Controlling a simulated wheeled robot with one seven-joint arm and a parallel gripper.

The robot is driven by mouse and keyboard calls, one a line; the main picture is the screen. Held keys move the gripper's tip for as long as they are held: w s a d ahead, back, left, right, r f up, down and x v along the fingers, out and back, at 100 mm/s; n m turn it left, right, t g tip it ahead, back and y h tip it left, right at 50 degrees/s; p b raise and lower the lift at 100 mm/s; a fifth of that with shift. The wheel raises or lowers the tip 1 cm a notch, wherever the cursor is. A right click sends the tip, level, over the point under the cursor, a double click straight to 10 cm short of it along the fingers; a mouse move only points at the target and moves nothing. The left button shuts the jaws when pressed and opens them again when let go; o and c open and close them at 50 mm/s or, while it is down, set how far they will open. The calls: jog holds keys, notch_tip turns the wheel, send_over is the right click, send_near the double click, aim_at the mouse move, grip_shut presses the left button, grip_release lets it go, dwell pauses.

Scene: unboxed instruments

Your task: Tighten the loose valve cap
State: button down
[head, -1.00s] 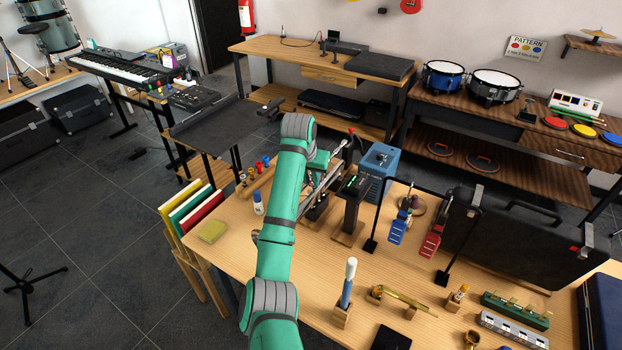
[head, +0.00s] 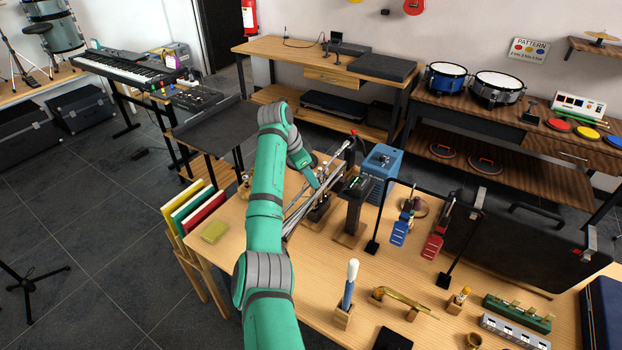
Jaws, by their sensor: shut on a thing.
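A silver brass instrument with long tubes (head: 337,171) rests on a stand on the wooden table, left of a dark post with a small green-lit display. My gripper (head: 318,188) reaches down from the upper left to the valve section of this instrument. Its fingers are very small in the head view, and they are shut on the valve cap at the valves. The cap itself is hidden by the fingers and too small to make out, so I cannot tell how it sits on its valve.
A blue box (head: 381,163) and the dark post (head: 352,205) stand close on the right. A black frame with blue and red hanging pieces (head: 433,246) is further right. Several small bottles and parts at the table's left are partly covered by my arm.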

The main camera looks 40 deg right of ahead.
jog(key=shift+w+m+g+y, duration=0.1)
jog(key=shift+m+g+y, duration=0.25)
jog(key=shift+m, duration=0.75)
jog(key=c, duration=1.6)
grip_release()
jog(key=shift+c, duration=0.2)
jog(key=shift+r, duration=0.1)
jog(key=v, duration=1)
jog(key=shift+w+a+r, duration=0.2)
jog(key=shift+r, duration=0.05)
